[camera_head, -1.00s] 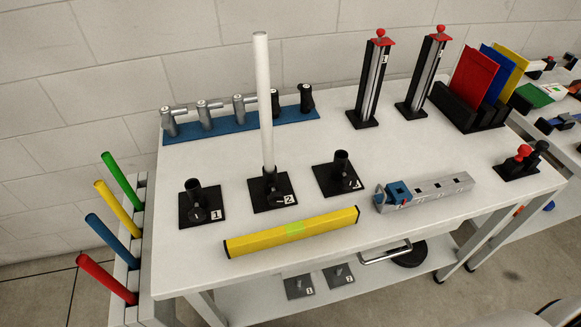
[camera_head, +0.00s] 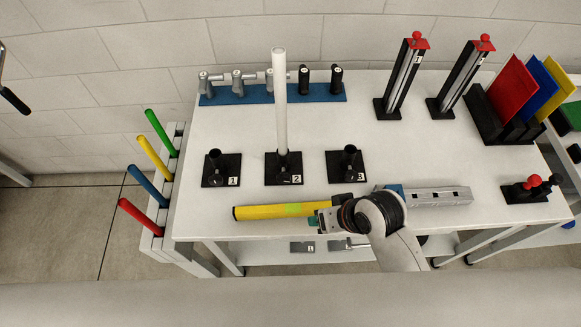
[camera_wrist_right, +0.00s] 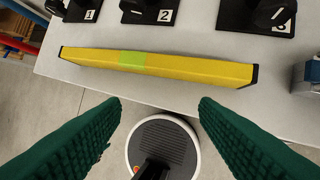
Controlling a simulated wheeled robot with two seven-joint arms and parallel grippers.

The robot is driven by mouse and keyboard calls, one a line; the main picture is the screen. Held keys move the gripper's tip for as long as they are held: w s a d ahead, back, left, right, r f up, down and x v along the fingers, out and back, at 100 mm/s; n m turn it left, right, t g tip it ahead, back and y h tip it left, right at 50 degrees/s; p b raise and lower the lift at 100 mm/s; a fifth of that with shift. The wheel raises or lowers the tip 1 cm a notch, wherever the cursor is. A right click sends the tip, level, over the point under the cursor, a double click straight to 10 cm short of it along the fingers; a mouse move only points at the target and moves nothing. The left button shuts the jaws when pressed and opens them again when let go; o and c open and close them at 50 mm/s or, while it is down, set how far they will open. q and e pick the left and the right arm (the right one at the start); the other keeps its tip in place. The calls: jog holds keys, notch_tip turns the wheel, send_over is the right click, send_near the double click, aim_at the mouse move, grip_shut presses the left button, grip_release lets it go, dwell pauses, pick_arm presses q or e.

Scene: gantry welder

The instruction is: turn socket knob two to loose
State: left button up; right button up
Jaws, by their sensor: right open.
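Socket two (camera_head: 270,172) is a black base with a "2" label, and a white pole (camera_head: 280,95) stands upright in it. Its dark knob (camera_head: 283,178) is at the front of the socket tube; its setting is too small to tell. In the right wrist view, socket two (camera_wrist_right: 128,15) is at the top edge, partly cut off. My right gripper (camera_head: 316,220) is open and empty, at the table's front edge by the yellow bar (camera_head: 265,211). In the right wrist view, its green fingers (camera_wrist_right: 160,103) are apart, short of the bar. My left gripper is not in view.
Socket one (camera_head: 213,170) and socket three (camera_head: 342,165) flank socket two. The yellow bar (camera_wrist_right: 180,65) lies between my gripper and the sockets. A grey rail (camera_head: 440,196) lies to the right. A blue rack (camera_head: 225,95) with several handles stands behind.

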jog(key=w+a+r+n+g+y, duration=0.1)
jog(key=w+a+r, duration=0.1)
jog(key=a, duration=0.4)
jog(key=w+a+r+y, duration=0.1)
jog(key=w+a+r, duration=0.1)
jog(key=a, duration=0.3)
jog(key=m+g+h+p, duration=0.1)
jog(key=m+g+h, duration=0.2)
jog(key=h, duration=0.2)
send_near(284, 176)
jog(key=f+p, duration=0.1)
jog(key=f, duration=0.1)
jog(key=f+p, duration=0.1)
jog(key=f, duration=0.5)
jog(key=shift+s+a+f+p, duration=0.15)
jog(key=shift+a+f+p, duration=0.15)
jog(key=shift+p, duration=0.1)
jog(key=shift+f, duration=0.7)
jog(key=shift+c, duration=0.5)
jog(key=shift+a, duration=0.1)
jog(key=c, duration=0.9)
